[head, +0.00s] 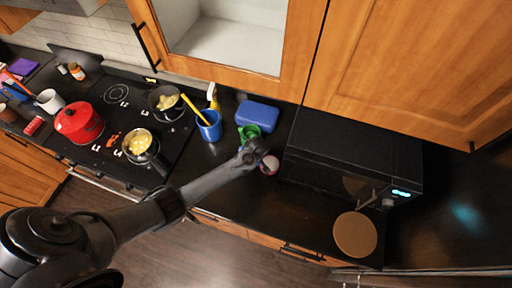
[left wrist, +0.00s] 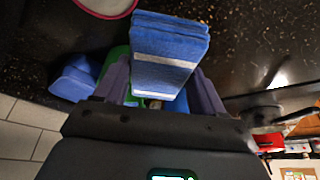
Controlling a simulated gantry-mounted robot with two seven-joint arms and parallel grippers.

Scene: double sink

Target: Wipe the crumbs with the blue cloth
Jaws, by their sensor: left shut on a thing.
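My left gripper (left wrist: 165,85) is shut on the blue cloth (left wrist: 170,50), a folded blue block with a pale stripe, which sticks out past the fingers in the left wrist view. In the head view my left gripper (head: 262,150) is over the dark counter, between the green cup and the microwave, and I cannot make out the cloth there. Pale specks show on the dark counter (left wrist: 270,40) in the left wrist view; I cannot tell crumbs from the stone's pattern. My right gripper is not in view.
A green cup (head: 250,131), a blue box (head: 258,114) and a pink-rimmed round dish (head: 270,166) are close to my left gripper. A blue utensil holder (head: 209,128) stands left, beside the stove. A black microwave (head: 350,150) and a round brown board (head: 355,235) are right.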

